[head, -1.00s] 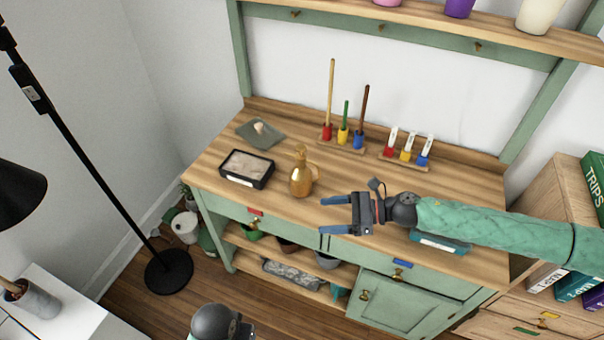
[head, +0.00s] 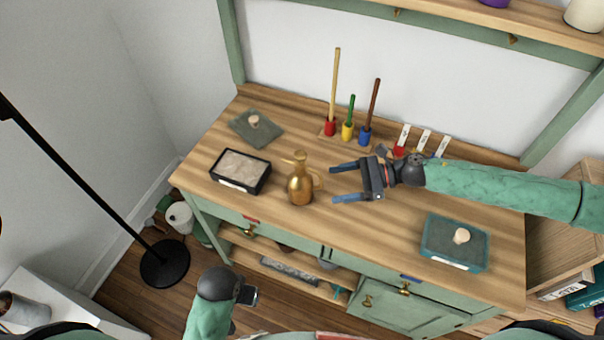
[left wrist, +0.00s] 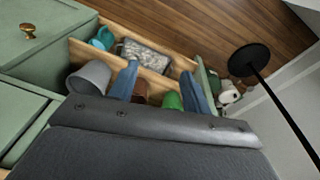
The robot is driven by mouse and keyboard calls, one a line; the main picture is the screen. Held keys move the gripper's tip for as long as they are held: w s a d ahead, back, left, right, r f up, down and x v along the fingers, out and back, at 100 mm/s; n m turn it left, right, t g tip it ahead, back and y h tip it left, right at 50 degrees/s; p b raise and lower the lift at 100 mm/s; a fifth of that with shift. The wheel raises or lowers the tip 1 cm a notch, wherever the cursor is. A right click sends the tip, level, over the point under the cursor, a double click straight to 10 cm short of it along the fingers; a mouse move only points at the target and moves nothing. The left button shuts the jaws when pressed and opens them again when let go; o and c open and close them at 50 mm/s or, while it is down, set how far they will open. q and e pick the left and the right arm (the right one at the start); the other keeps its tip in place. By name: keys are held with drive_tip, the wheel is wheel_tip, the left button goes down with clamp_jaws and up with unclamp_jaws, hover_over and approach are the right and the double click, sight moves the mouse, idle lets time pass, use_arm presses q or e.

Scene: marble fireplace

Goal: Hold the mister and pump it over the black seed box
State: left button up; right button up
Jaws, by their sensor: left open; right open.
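The gold mister (head: 299,190), with a spout on top and a handle at its right, stands upright on the wooden bench. The black seed box (head: 233,184), filled with pale soil and bearing a white label, sits left of the mister. My right gripper (head: 334,183) is open and empty, its blue fingers pointing left at the mister from just right of its handle. They appear apart from it. My left gripper (head: 250,297) is low in front of the bench, away from the mister. In the left wrist view its open blue fingers (left wrist: 157,80) face the lower shelves.
A teal seed box (head: 428,240) with a pale knob-like object stands at the bench's right. Tools in coloured holders (head: 347,132) and white labels (head: 424,140) stand along the back. A grey cloth (head: 245,130) lies back left. A black lamp stand (head: 164,264) is at left.

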sight(312, 188)
drive_tip(key=shift+s+a, duration=0.1)
drive_tip(key=shift+a, duration=0.25)
drive_tip(key=p+x, duration=0.1)
drive_tip(key=x, duration=0.3)
drive_tip(key=shift+a, duration=0.3)
drive_tip(key=x, duration=0.2)
drive_tip(key=shift+a+f, duration=0.3)
drive_tip(key=shift+a, duration=0.05)
use_arm(q)
wheel_tip(312, 188, down, 6)
drive_tip(key=shift+w+f, duration=0.2)
drive_tip(key=shift+w, duration=0.05)
use_arm(e)
drive_tip(key=shift+a+f, duration=0.2)
drive_tip(key=shift+a, duration=0.5)
use_arm(q)
drive_tip(key=shift+a, duration=0.1)
use_arm(e)
drive_tip(key=c, duration=0.6)
use_arm(q)
clamp_jaws()
